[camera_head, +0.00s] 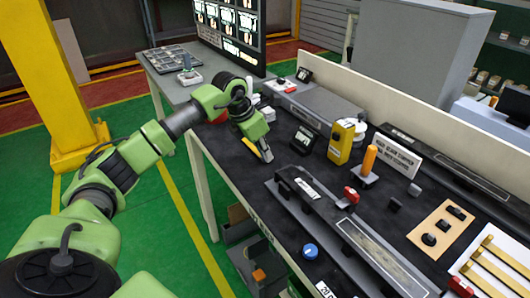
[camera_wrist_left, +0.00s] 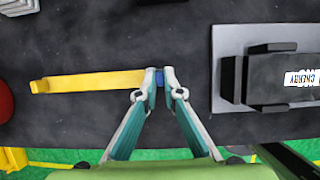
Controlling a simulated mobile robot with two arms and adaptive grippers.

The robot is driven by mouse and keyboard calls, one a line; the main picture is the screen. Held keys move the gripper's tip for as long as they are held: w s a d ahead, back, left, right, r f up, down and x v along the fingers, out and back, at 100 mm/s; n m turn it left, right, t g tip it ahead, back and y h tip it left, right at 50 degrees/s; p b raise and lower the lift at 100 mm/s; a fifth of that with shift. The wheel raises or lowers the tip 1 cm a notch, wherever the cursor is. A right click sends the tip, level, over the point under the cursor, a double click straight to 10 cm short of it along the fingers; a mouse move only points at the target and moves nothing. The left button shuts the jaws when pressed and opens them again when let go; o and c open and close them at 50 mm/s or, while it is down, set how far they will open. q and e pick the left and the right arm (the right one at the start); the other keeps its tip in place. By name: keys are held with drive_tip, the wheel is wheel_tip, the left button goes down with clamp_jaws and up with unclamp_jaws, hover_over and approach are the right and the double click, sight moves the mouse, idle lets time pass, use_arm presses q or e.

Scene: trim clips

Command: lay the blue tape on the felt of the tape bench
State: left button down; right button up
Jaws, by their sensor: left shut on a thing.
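My left gripper (camera_head: 264,152) is over the near left part of the dark-topped bench (camera_head: 232,160). In the left wrist view its fingertips (camera_wrist_left: 160,79) are closed on a small blue part (camera_wrist_left: 159,77). A flat yellow strip with a hooked end (camera_wrist_left: 90,82) runs left from that part, in line with it. The yellow strip also shows below the gripper in the head view (camera_head: 267,154). Whether it touches the dark surface I cannot tell. I cannot tell the felt apart from the dark bench top. My right gripper is out of view.
A dark boxy device on a grey plate (camera_wrist_left: 228,75) is right of the gripper. A yellow device (camera_head: 341,142), an orange-handled tool (camera_head: 369,160) and a long dark fixture (camera_head: 318,205) stand farther right. A blue round knob (camera_head: 310,251) is at the front edge.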

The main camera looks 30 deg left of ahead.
use_arm(q)
drive_tip(key=c, duration=2.1)
unclamp_jaws()
drive_tip(key=shift+r, duration=0.1)
drive_tip(key=v, duration=1.1)
drive_tip(key=shift+s+r, duration=0.3)
drive_tip(key=shift+a, duration=0.1)
